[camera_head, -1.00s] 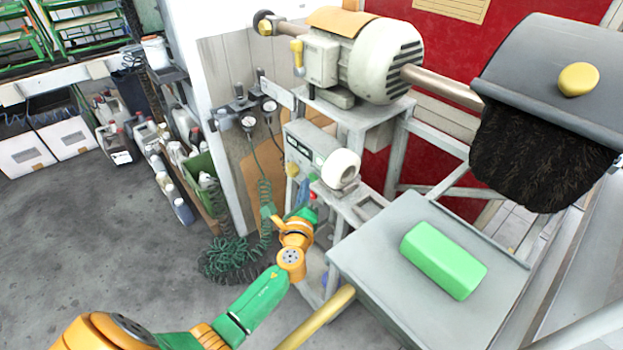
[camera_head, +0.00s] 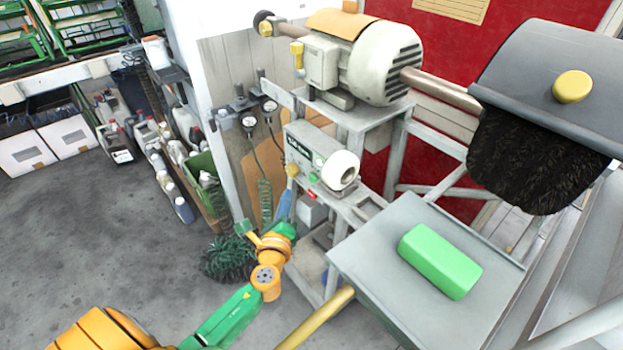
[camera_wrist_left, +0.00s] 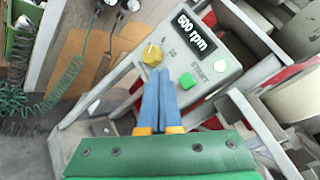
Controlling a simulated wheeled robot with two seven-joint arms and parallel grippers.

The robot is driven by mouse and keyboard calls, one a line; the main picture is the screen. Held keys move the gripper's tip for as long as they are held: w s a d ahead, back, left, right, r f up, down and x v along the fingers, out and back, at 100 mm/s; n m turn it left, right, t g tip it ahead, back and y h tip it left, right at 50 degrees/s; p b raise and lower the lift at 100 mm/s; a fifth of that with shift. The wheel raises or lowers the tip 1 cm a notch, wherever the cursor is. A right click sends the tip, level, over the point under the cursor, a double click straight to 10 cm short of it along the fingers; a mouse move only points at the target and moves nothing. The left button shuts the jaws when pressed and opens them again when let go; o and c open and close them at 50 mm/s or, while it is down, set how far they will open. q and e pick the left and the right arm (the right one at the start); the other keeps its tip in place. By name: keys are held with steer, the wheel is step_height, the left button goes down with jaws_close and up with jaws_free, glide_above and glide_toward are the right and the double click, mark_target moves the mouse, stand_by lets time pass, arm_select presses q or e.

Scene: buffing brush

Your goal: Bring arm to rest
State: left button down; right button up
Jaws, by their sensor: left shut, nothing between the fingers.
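My left gripper (camera_head: 285,206) is shut and empty, its blue fingers side by side below and left of the control panel (camera_head: 304,153) in the head view. In the left wrist view the fingers (camera_wrist_left: 161,78) point at the panel (camera_wrist_left: 215,50), which reads "500 rpm". A yellow knob (camera_wrist_left: 152,54) and a green button (camera_wrist_left: 188,80) show close to the fingertips; I cannot tell whether they touch. My left arm, green and orange, comes in from the lower left. My right gripper is not in view.
The motor (camera_head: 385,62) drives a shaft to the dark brush (camera_head: 530,160) under a grey hood (camera_head: 545,75). A green block (camera_head: 440,261) lies on the grey table (camera_head: 375,255). Coiled green hose (camera_head: 228,258) lies behind my arm. Floor (camera_head: 90,240) at left is open.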

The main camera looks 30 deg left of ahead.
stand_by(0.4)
arm_select(q)
steer(key=s+d+f+n+g+h, duration=0.2)
steer(key=s+f+n+g, duration=0.25)
steer(key=s+f, duration=0.6)
steer(key=s+d+f+n+g+h, duration=0.25)
steer(key=s+f+n+g, duration=0.2)
steer(key=f, duration=1.15)
steer(key=s+d+f+n+g, duration=0.2)
steer(key=s+f+n, duration=0.1)
steer(key=s, duration=0.4)
steer(key=s+d+f+n+g+h, duration=0.1)
steer(key=s+f+n+g, duration=0.1)
steer(key=s, duration=0.5)
steer(key=s+d+f+n+g+h, duration=0.1)
steer(key=s+f+n, duration=0.3)
steer(key=s, duration=0.4)
steer(key=shift+d+f+n+g, duration=0.25)
steer(key=shift+d+n+g, duration=0.15)
steer(key=shift+d+n, duration=0.35)
steer(key=shift+d, duration=0.1)
